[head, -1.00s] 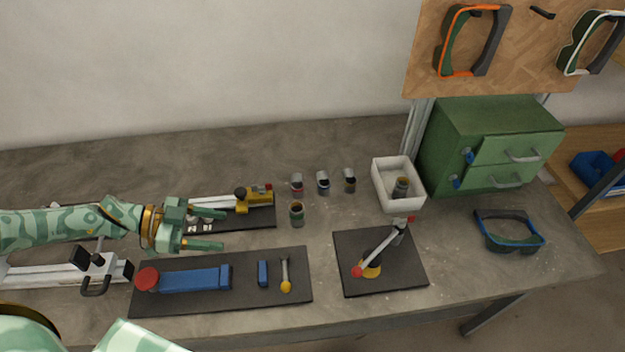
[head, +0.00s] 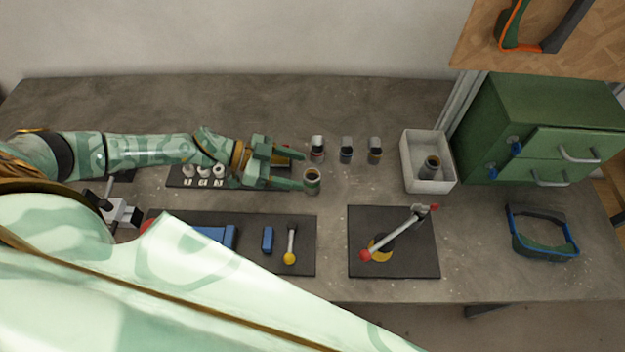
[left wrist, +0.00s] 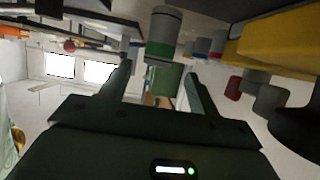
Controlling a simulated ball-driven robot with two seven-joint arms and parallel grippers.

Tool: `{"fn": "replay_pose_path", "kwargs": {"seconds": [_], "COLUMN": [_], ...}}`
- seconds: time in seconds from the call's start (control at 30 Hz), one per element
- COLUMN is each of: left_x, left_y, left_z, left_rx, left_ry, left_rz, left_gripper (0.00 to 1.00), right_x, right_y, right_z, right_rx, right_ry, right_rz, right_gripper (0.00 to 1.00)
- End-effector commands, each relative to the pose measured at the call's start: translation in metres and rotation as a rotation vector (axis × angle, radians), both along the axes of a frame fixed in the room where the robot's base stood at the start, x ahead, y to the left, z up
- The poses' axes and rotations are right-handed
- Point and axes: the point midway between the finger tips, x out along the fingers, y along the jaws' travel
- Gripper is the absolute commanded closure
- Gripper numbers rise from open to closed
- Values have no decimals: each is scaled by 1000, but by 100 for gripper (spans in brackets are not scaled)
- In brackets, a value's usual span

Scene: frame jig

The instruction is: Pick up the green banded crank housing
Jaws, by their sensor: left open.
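The green banded crank housing (head: 312,183), a small grey cylinder with a green band, stands on the bench just past my left fingertips in the head view. In the left wrist view the housing (left wrist: 164,34) shows ahead of the fingers, toward the top of the picture. My left gripper (head: 301,171) is open, with nothing between its fingers; it also shows in the left wrist view (left wrist: 158,72). In the head view the lower finger's tip overlaps the housing's edge; I cannot tell if they touch. My right gripper is out of view.
Other housings (head: 346,150) stand in a row behind. A white tray (head: 408,174) holds another cylinder. A dark mat with a crank lever (head: 397,232) is at front right, beside blue-framed goggles (head: 540,247). A green drawer cabinet (head: 540,105) stands back right.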

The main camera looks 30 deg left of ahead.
Motion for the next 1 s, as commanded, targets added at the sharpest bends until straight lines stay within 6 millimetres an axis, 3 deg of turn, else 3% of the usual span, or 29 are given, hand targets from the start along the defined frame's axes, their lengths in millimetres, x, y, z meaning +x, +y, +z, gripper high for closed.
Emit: {"fn": "replay_pose_path", "kwargs": {"seconds": [0.3,0.6,0.67,0.8,1.0], "left_x": [16,19,19,19,19], "left_y": [-39,-45,-45,-45,-45], "left_z": [-17,-19,-19,-19,-19], "left_rx": [-3,0,0,0,-1], "left_ry": [0,0,0,1,0], "left_rz": [0,1,1,0,0], "left_gripper": [39,39,53,90,90], "right_x": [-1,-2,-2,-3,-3], "right_y": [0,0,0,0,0], "right_z": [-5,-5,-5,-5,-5], "right_rx": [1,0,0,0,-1], "right_ry": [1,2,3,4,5], "right_rz": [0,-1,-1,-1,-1], "right_gripper": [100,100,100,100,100]}}
